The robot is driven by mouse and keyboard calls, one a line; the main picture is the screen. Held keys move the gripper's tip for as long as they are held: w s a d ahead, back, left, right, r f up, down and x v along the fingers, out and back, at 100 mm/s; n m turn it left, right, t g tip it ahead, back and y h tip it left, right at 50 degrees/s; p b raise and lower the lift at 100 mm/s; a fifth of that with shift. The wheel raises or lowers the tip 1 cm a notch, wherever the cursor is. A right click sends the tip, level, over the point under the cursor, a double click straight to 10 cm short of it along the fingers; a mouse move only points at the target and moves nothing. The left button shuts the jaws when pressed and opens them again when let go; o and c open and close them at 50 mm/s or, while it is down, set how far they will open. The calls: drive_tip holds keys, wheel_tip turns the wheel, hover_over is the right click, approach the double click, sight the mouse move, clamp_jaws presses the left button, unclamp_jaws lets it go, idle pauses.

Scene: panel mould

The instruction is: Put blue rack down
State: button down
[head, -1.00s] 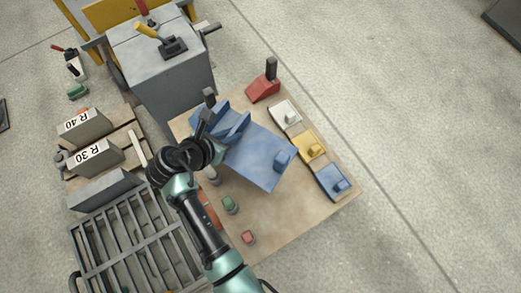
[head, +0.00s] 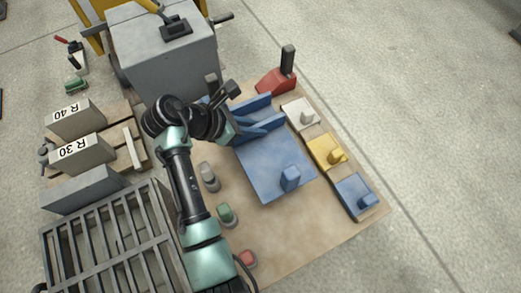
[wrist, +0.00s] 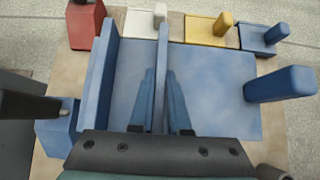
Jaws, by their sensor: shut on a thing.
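The blue rack (head: 275,168) is a flat blue plate with upright fins at one end and a blue peg at the other. It lies over the tan board (head: 318,225), looking roughly level; I cannot tell whether it touches the board. In the wrist view, the blue rack (wrist: 215,90) fills the middle. My gripper (wrist: 160,105) is shut on one of its upright fins, with a finger on each side. In the head view, my gripper (head: 234,127) is at the rack's left end, and the arm partly hides that end.
Along the board's right edge are white (head: 300,113), yellow (head: 325,152) and blue (head: 357,196) blocks with pegs. A red wedge (head: 275,82) stands behind. A blue block (wrist: 52,140) is close left of the rack. Grey (head: 208,177), green (head: 226,215) and red (head: 247,259) pegs stand in front.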

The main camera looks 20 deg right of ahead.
sight(256, 144)
wheel_tip(256, 144, down, 8)
drive_tip(key=b, duration=0.5)
drive_tip(key=shift+r, duration=0.1)
drive_tip(key=c, duration=0.9)
unclamp_jaws()
drive_tip(key=shift+p+v, duration=4.1)
drive_tip(key=shift+v, duration=1.9)
